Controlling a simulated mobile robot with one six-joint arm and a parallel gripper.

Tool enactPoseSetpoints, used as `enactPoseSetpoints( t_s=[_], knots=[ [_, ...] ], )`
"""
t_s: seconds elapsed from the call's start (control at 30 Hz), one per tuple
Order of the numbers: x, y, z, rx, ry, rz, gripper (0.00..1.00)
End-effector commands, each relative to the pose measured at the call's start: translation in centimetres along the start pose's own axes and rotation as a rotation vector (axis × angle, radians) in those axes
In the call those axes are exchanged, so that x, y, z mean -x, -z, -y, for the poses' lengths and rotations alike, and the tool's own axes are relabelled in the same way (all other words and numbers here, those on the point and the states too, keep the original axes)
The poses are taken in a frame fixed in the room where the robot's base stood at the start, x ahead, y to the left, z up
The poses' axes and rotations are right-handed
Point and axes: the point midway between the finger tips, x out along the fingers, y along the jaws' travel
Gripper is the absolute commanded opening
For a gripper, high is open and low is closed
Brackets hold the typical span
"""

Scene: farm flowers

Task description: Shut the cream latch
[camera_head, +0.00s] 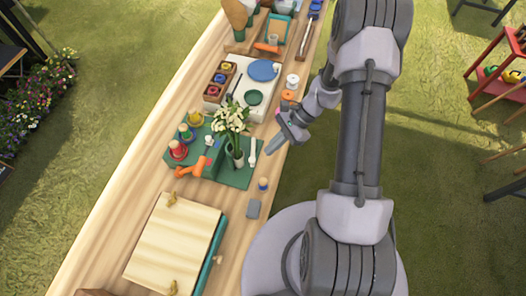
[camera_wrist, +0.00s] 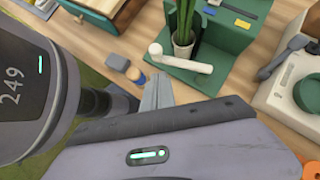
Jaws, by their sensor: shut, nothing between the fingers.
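A cream lever (camera_head: 252,152), which looks like the latch, lies along the right edge of a green board (camera_head: 232,178). In the wrist view the cream lever (camera_wrist: 185,62) has a round knob at its left end, and its bar runs right, in front of a potted plant. I cannot tell how it is fastened. My gripper (camera_head: 270,152) is shut and empty, just right of the lever in the head view. In the wrist view my gripper (camera_wrist: 157,88) points towards the lever, with a gap in the picture; whether they touch is unclear.
A white-flowered plant (camera_head: 232,122) stands upright close beside the lever. A small cork-like jar (camera_head: 263,184), a grey block (camera_head: 253,208) and a wooden box (camera_head: 170,245) sit nearer. A white panel (camera_head: 238,82) lies beyond.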

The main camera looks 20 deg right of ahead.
Motion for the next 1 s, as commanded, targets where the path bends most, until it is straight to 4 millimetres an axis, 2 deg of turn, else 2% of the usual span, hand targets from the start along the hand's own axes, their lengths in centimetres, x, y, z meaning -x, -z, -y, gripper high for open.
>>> enactPoseSetpoints(
  t_s=[0.2, 0.67, 0.83, 1.0],
  knots=[
    [-1.9, -1.8, 0.0, 0.002, -0.001, -0.001, 0.0],
    [-2.5, -2.3, 0.1, 0.003, 0.001, -0.002, 0.0],
    [-4.0, -3.6, 0.5, 0.005, 0.0, -0.002, 0.0],
    [-3.9, -4.0, 0.5, 0.002, -0.001, -0.001, 0.0]
  ],
)
